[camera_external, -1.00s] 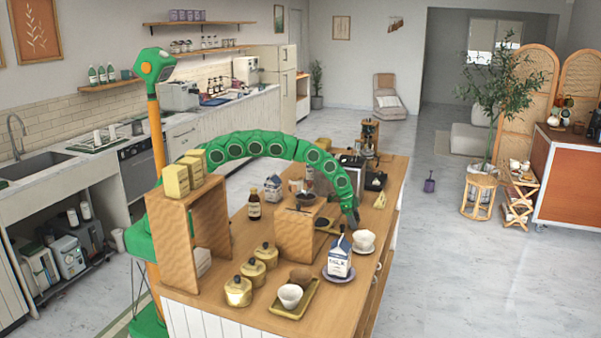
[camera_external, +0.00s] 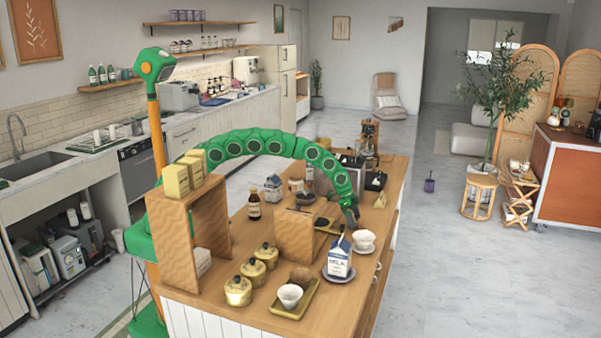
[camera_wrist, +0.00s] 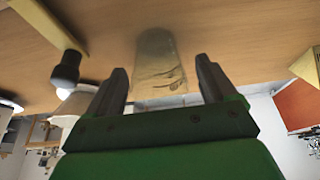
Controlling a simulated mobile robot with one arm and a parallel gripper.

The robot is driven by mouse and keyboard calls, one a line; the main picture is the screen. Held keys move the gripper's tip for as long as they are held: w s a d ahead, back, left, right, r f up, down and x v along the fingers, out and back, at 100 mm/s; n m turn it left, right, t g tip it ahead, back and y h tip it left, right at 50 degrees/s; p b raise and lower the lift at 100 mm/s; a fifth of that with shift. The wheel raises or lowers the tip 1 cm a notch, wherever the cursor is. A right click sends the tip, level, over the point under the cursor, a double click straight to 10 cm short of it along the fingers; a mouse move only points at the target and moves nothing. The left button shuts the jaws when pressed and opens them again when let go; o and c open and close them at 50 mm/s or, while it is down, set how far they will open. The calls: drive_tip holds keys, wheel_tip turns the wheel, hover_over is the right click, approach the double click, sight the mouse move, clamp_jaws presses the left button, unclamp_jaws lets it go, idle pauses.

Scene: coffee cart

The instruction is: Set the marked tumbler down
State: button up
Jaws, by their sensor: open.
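The marked tumbler (camera_wrist: 160,58) is a clear glass with dark curved markings on its side, seen in the wrist view just beyond and between my fingertips. It appears to rest on the wooden counter top; its exact contact is hard to see. My gripper (camera_wrist: 161,80) is open, with one finger on each side of the glass and a visible gap at the right finger. In the external view my gripper (camera_external: 351,222) is low over the counter's right part, behind the milk carton. I cannot make out the tumbler there.
The milk carton (camera_external: 339,259) stands on a saucer close in front of my gripper, with a white cup (camera_external: 364,240) to its right. A wooden box stand (camera_external: 294,238) is to the left. A dark-ended tool (camera_wrist: 66,70) lies left in the wrist view.

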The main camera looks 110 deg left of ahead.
drive_tip(key=v, duration=1.1)
drive_tip(key=s+d+r+n+y, duration=0.1)
drive_tip(key=s+d+r, duration=0.3)
drive_tip(key=s, duration=0.3)
drive_tip(key=s+d+r+g+y, duration=0.1)
drive_tip(key=s+d+r, duration=0.25)
drive_tip(key=s, duration=0.25)
drive_tip(key=s+d+r+n, duration=0.1)
drive_tip(key=s+d+r, duration=0.25)
drive_tip(key=s, duration=0.35)
drive_tip(key=s+d+f+g, duration=0.1)
drive_tip(key=s+d, duration=0.5)
drive_tip(key=s, duration=0.6)
drive_tip(key=s+d+f+m+g+h, duration=0.1)
drive_tip(key=s+d, duration=0.5)
drive_tip(key=s, duration=0.7)
drive_tip(key=s+d+f+m+g+h, duration=0.1)
drive_tip(key=s+d+f+g, duration=0.1)
drive_tip(key=s+d, duration=0.5)
drive_tip(key=s+g, duration=0.1)
drive_tip(key=s, duration=0.5)
drive_tip(key=shift+s+f, duration=0.25)
drive_tip(key=shift+f, duration=0.15)
